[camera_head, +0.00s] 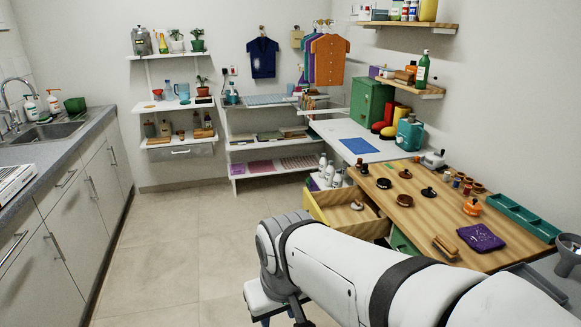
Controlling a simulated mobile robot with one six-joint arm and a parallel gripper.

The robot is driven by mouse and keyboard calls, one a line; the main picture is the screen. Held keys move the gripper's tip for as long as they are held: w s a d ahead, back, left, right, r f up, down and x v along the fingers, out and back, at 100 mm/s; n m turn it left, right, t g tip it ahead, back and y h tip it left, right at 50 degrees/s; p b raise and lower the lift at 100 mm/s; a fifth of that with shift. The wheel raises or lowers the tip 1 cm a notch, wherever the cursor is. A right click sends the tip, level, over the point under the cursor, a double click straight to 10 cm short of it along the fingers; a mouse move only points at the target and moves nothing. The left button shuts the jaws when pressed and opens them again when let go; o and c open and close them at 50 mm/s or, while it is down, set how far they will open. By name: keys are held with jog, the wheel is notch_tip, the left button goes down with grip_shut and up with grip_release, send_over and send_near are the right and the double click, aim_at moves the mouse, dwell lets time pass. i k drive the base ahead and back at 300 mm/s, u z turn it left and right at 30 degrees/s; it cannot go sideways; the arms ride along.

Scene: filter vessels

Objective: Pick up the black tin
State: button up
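Several small round dark things lie on the wooden table at the right. A flat black disc, which looks like the black tin (384,183), lies near the table's left part. A smaller dark round piece (363,169) lies behind it, and a black knobbed piece (428,192) stands to its right. These are too small to tell for certain which is the tin. My white arm crosses the lower foreground, left of and in front of the table. Its gripper end is not clearly visible.
The wooden table (452,212) also bears brown discs, an orange pot (472,206), a brush (445,246), a purple cloth (481,238) and a green tray (522,216). An open yellow drawer (318,209) juts out at its left. The tiled floor (180,255) is clear.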

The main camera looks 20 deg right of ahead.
aim_at(382, 183)
jog(key=z, duration=0.15)
jog(key=i, duration=1.35)
jog(key=z, duration=1.05)
jog(key=i, duration=0.5)
jog(key=z, duration=0.3)
jog(key=k, duration=0.65)
jog(key=z, duration=0.25)
jog(key=i, duration=0.65)
jog(key=u, duration=0.15)
